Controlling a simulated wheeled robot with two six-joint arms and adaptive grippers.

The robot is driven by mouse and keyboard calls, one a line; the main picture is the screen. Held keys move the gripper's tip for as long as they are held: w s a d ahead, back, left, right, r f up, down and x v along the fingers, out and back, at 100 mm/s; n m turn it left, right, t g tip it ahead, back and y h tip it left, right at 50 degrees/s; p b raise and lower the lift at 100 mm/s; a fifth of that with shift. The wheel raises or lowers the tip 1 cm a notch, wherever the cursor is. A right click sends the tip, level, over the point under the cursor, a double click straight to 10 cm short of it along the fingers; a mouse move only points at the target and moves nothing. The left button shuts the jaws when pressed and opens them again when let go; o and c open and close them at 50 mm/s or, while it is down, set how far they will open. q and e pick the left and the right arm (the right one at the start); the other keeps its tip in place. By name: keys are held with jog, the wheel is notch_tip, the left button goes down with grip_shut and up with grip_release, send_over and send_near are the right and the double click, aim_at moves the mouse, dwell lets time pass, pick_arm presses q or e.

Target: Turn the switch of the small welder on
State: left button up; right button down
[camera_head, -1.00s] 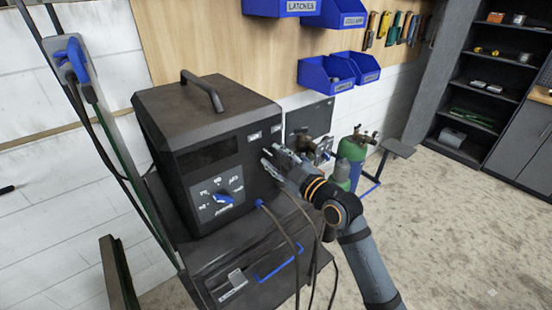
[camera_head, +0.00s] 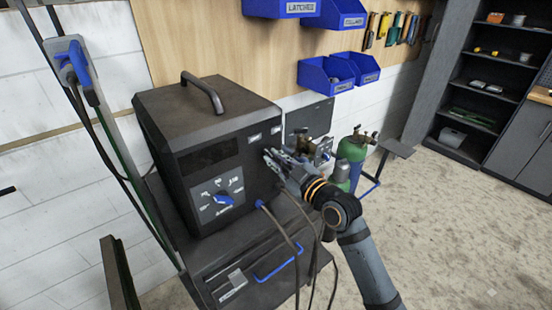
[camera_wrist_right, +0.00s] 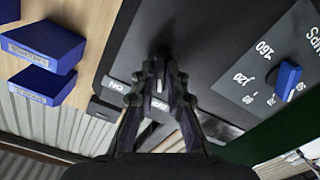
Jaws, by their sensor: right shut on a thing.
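The small welder (camera_head: 205,110) is a dark box with a top handle, standing on a cart. Its front has a blue dial knob (camera_head: 222,199), also at the right of the right wrist view (camera_wrist_right: 287,80). My right gripper (camera_head: 272,158) is at the right part of the welder's front, below two small white labels. In the right wrist view the fingers (camera_wrist_right: 160,78) are closed together at the panel, beside an ON label (camera_wrist_right: 114,85). They are shut on the switch, which is mostly hidden between them. My left gripper is out of view.
Cables hang from the welder's front over the cart, which has a blue handle (camera_head: 277,263). A green gas cylinder (camera_head: 352,155) stands right of the welder. Blue bins (camera_head: 326,75) hang on the wall behind. Open floor lies to the right.

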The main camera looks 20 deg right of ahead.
jog(key=m+p, duration=0.1)
jog(key=m, duration=0.2)
jog(key=shift+r+m, duration=0.1)
jog(key=shift+m, duration=0.2)
jog(key=m+p, duration=0.2)
jog(key=m, duration=0.1)
jog(key=shift+m, duration=0.3)
jog(key=m+p, duration=0.1)
jog(key=m, duration=0.2)
jog(key=shift+m+p, duration=0.3)
jog(key=shift+p, duration=0.05)
jog(key=shift+m+p, duration=0.7)
jog(key=shift+m, duration=0.8)
jog(key=c, duration=1.4)
grip_release()
